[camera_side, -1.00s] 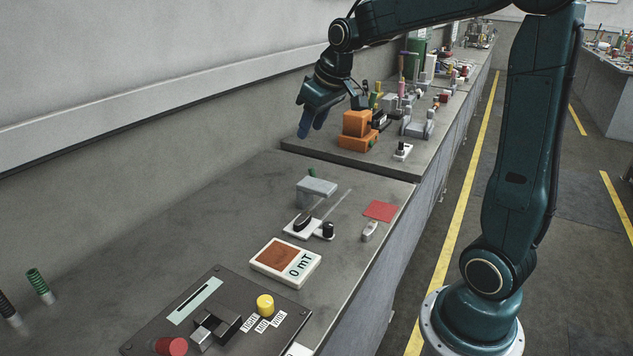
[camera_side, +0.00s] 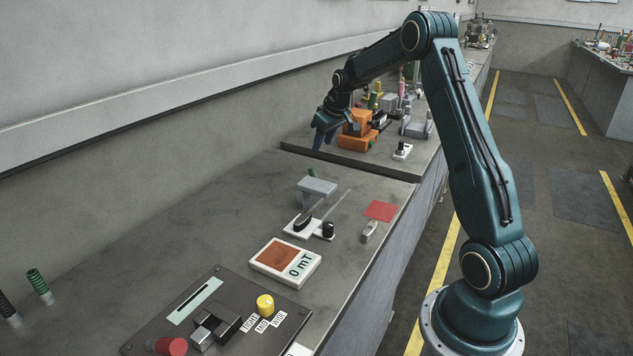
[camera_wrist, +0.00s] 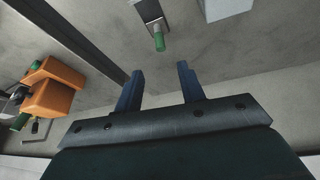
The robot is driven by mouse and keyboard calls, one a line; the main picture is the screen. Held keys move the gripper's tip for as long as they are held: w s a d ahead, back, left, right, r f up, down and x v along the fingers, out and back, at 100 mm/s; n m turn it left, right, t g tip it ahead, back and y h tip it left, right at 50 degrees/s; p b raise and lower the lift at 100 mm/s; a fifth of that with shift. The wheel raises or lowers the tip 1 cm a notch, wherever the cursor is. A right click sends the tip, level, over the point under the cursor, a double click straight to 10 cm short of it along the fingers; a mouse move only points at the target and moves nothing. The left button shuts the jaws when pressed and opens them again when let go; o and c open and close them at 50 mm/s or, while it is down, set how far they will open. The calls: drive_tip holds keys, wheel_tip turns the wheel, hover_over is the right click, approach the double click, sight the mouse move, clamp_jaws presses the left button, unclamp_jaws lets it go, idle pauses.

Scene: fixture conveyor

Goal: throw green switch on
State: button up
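A green-tipped switch (camera_wrist: 159,42) stands on a dark plate in the wrist view, ahead of my fingers. In the side view a small green tip (camera_side: 312,173), apparently the same switch, shows behind a grey block (camera_side: 317,187) that hides its lower part. My gripper (camera_wrist: 158,75) is open and empty, its two blue fingers spread apart with clear space between them. The switch lies beyond the fingertips, roughly in line with the gap, and is not touched. In the side view my gripper (camera_side: 319,144) hangs above the bench seam, left of the orange blocks and behind the switch.
Orange blocks (camera_side: 357,134) stand close to my gripper on the far bench section. The bench left of the grey block is clear.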

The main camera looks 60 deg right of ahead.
sight(313, 169)
drive_tip(key=shift+f, duration=0.15)
drive_tip(key=shift+x, duration=6.8)
drive_tip(key=shift+d, duration=0.1)
clamp_jaws()
